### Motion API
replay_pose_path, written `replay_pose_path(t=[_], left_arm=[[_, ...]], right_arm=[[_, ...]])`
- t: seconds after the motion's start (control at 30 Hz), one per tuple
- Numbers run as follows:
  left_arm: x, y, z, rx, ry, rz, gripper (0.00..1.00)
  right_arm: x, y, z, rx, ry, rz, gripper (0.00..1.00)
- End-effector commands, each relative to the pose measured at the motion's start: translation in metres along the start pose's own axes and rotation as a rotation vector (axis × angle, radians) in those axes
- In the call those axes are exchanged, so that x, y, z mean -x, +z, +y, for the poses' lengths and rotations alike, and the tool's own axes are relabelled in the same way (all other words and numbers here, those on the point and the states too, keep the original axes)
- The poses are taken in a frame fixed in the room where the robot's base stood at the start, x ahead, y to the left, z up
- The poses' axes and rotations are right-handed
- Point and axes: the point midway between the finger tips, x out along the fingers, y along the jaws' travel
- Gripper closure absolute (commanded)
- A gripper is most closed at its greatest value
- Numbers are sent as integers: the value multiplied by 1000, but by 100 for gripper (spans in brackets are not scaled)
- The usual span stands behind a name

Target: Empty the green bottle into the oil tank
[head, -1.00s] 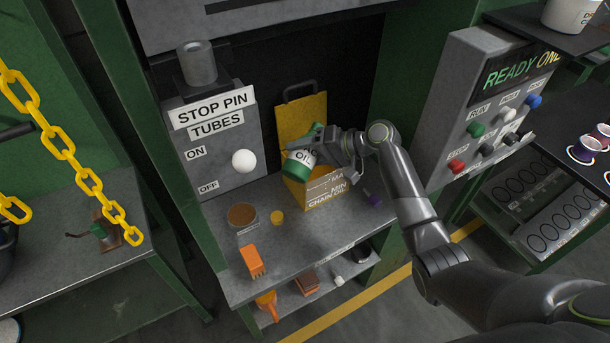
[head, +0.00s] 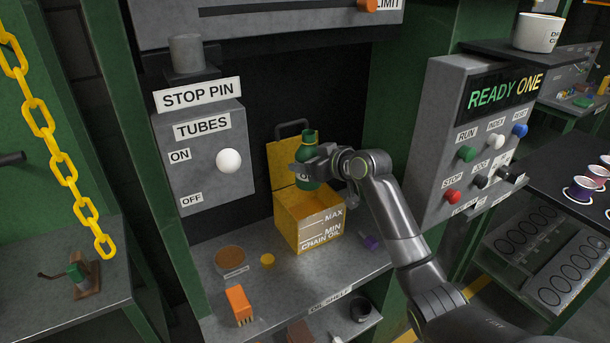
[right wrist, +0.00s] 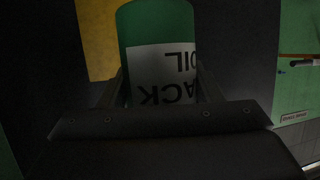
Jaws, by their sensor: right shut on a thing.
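The green bottle (head: 308,141) with a white label is upright above the oil tank. My right gripper (head: 304,168) is shut on it around its middle; its neck points up. The bottle also fills the top middle of the right wrist view (right wrist: 157,28), its label upside down there. The oil tank (head: 318,238) is a yellow open box marked MAX, MIN and CHAIN OIL on the shelf. Its lid (head: 282,160) stands raised behind. The level inside is not clear to me. My left gripper is out of view.

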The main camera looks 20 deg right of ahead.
Motion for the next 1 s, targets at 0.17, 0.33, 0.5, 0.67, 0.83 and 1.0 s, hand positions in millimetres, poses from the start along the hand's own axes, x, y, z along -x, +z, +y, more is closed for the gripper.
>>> replay_pose_path(t=[0.17, 0.33, 0.5, 0.67, 0.83, 1.0], left_arm=[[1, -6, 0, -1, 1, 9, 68], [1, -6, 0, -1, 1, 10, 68], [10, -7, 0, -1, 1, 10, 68], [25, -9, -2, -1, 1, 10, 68], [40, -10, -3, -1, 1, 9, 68], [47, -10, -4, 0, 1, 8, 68]], right_arm=[[0, 0, 0, -3, -2, -1, 73], [0, 0, 0, -5, -3, -2, 73], [4, -9, -1, -5, -3, -1, 73], [10, -25, 0, -6, -3, -2, 73], [17, -41, 0, -6, -3, -2, 73], [20, -47, 0, -6, -3, -2, 73]])
